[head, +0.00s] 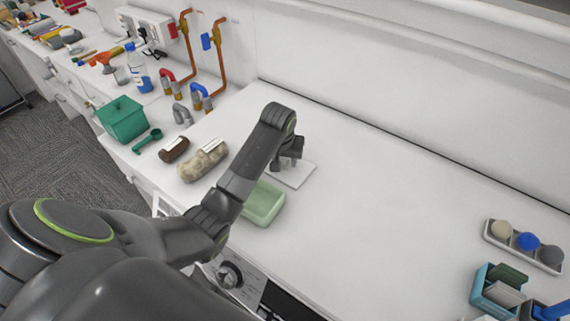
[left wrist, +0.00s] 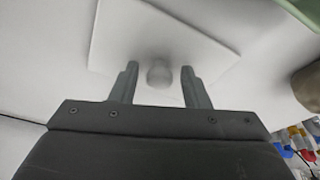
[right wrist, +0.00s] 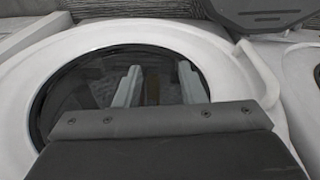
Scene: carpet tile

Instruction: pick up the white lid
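The white lid (head: 298,173) is a flat square plate on the white worktop, partly hidden by my left gripper in the head view. In the left wrist view the lid (left wrist: 195,50) shows with a round knob (left wrist: 159,74) in its middle. My left gripper (left wrist: 158,72) is open, with one finger on each side of the knob and gaps to both. It also shows in the head view, pointing down over the lid (head: 290,160). My right gripper (right wrist: 158,72) is open and empty, in front of a round dark washing machine door.
A light green container (head: 264,203) stands just in front of the lid. Two tape-dispenser-like items, one brown (head: 174,150) and one stone-patterned (head: 204,160), and a green box (head: 122,119) lie to the left. The worktop right of the lid is clear up to a tray (head: 524,246).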

